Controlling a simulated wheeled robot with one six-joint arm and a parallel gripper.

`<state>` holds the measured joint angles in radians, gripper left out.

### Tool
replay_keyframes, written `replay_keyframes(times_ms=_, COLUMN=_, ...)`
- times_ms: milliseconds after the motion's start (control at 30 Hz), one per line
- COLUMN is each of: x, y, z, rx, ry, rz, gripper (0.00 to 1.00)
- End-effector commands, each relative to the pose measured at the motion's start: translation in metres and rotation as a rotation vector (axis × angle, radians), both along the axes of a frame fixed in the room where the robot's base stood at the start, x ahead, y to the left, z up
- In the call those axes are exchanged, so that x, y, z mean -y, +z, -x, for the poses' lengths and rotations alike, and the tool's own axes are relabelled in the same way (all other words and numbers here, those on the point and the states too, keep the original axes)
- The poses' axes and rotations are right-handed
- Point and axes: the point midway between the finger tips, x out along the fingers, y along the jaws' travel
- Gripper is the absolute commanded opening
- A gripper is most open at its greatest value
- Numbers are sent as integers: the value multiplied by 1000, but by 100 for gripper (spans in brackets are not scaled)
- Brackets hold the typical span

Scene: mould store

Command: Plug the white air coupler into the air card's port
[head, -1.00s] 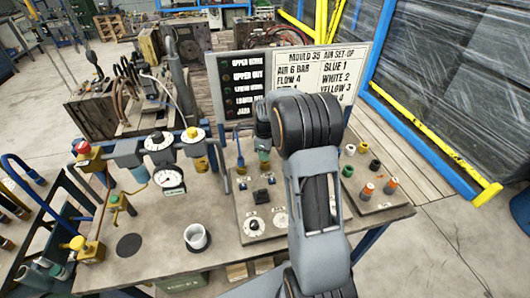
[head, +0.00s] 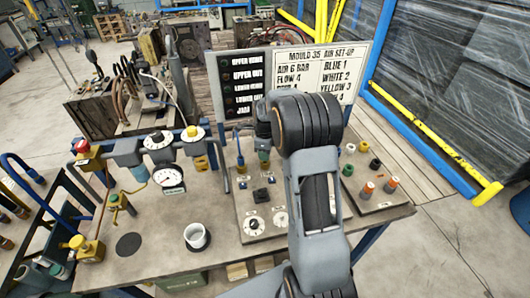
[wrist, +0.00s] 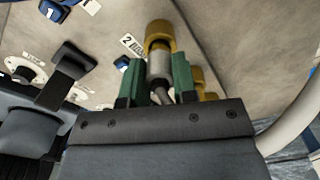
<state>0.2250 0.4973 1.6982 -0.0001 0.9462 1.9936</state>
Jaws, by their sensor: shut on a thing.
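The white air coupler (wrist: 160,68) is a pale grey-white cylinder held upright between the green fingers of my gripper (wrist: 156,84) in the wrist view. A brass-coloured port (wrist: 158,36) lines up with its far end, beside a label (wrist: 132,44) that starts with "2". The two look in contact or nearly so; I cannot tell how deep the coupler sits. In the head view my gripper (head: 264,150) is at the air card (head: 300,226), mostly hidden by my arm.
A blue fitting (head: 240,165) stands just left of my gripper. A gauge (head: 169,178), valves and a white cup (head: 197,237) stand to the left. A set-up board (head: 320,75) rises behind.

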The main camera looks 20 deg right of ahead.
Motion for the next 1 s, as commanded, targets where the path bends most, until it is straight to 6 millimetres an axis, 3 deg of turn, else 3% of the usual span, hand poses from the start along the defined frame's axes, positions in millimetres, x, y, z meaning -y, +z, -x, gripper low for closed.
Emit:
replay_keyframes(times_ms=900, x=0, y=-8, z=0, rx=0, ry=0, rz=0, gripper=0)
replay_keyframes(times_ms=933, x=0, y=-8, z=0, rx=0, ry=0, rz=0, gripper=28)
replay_keyframes(times_ms=1000, x=0, y=-8, z=0, rx=0, ry=0, rz=0, gripper=35)
